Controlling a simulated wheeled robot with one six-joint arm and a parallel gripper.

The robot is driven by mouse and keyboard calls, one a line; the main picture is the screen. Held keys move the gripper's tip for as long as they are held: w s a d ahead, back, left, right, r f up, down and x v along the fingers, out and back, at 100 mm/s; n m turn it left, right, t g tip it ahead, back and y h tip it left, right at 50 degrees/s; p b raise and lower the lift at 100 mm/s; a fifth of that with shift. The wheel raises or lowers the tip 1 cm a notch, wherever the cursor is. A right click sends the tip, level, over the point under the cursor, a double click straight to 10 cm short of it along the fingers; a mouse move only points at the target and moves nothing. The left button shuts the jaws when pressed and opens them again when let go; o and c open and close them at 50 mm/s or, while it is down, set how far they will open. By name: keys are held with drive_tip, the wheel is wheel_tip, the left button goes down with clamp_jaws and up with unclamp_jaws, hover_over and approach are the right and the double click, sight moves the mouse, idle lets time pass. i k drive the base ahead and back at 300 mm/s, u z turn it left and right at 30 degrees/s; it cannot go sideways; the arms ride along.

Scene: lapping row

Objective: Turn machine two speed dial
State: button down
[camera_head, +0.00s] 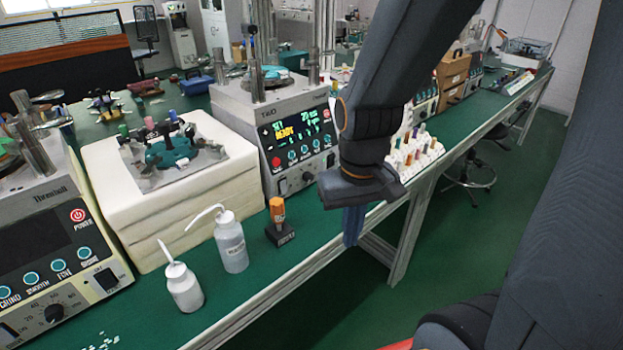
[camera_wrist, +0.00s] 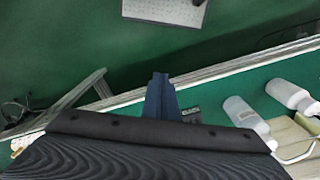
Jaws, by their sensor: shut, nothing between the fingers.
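The lapping machine whose housing label appears to read "TWO" (camera_head: 240,122) stands on the green bench. Its front panel has a lit display (camera_head: 297,129), a red button and a row of round buttons. A small dark knob (camera_head: 307,177), which looks like its speed dial, sits low on the panel. My gripper (camera_head: 352,228) hangs to the right of that panel, apart from the knob, with its blue fingers pointing down by the bench's front edge. The fingers are shut and empty. The wrist view shows the fingers (camera_wrist: 158,82) over the bench edge; the dial is not visible there.
An orange-handled tool on a black block (camera_head: 280,232) and two white bottles (camera_head: 231,243) (camera_head: 183,288) stand in front. Another machine with a dial (camera_head: 52,313) is at left. A rack of coloured pieces (camera_head: 416,155) is right of my gripper.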

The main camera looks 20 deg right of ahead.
sight(308, 177)
drive_tip(key=u, duration=2.1)
drive_tip(key=k, duration=0.45)
drive_tip(key=z, duration=1.25)
